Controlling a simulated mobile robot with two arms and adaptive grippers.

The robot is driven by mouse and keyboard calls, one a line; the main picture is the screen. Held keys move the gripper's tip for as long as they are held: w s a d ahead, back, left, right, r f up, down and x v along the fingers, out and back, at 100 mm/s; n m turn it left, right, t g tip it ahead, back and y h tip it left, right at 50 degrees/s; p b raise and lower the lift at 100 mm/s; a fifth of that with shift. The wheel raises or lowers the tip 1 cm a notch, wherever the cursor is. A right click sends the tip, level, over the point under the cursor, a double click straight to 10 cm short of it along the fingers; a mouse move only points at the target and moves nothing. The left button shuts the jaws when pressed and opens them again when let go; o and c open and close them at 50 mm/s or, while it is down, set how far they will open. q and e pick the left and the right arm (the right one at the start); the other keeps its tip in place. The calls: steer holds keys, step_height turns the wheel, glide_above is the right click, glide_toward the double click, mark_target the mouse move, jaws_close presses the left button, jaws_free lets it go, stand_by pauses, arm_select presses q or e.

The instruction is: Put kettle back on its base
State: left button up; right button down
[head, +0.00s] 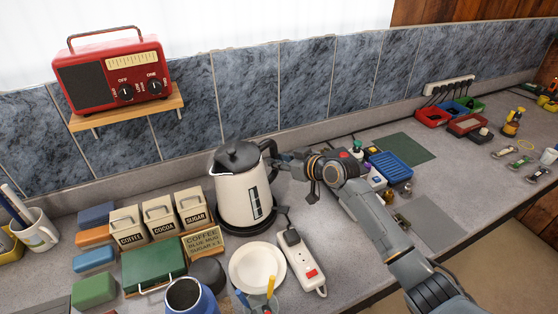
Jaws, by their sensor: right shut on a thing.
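The cream kettle (237,200) with a dark lid and black handle stands upright at the middle of the counter. My right gripper (280,162) reaches in from the right and is shut on the kettle's handle (268,148). A dark rim, seemingly the base (246,229), shows under the kettle, with a plug and cord beside it at the right. The kettle covers most of this base, and I cannot tell whether it is seated or slightly above. My left gripper is not in view.
A white plate (257,268), a power strip (302,262) and a dark round object (207,273) lie in front of the kettle. The cream canisters (160,220) and a coffee sign (203,243) stand close at left. A blue mug (188,296) is at the front.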

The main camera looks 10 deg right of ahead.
steer(key=shift+f+b, duration=0.35)
steer(key=shift+b, duration=0.15)
stand_by(0.3)
steer(key=c, duration=1.5)
jaws_free()
steer(key=shift+o, duration=0.2)
steer(key=p+v, duration=0.6)
steer(key=v, duration=0.5)
steer(key=shift+f, duration=0.15)
steer(key=shift+s+d+f, duration=0.1)
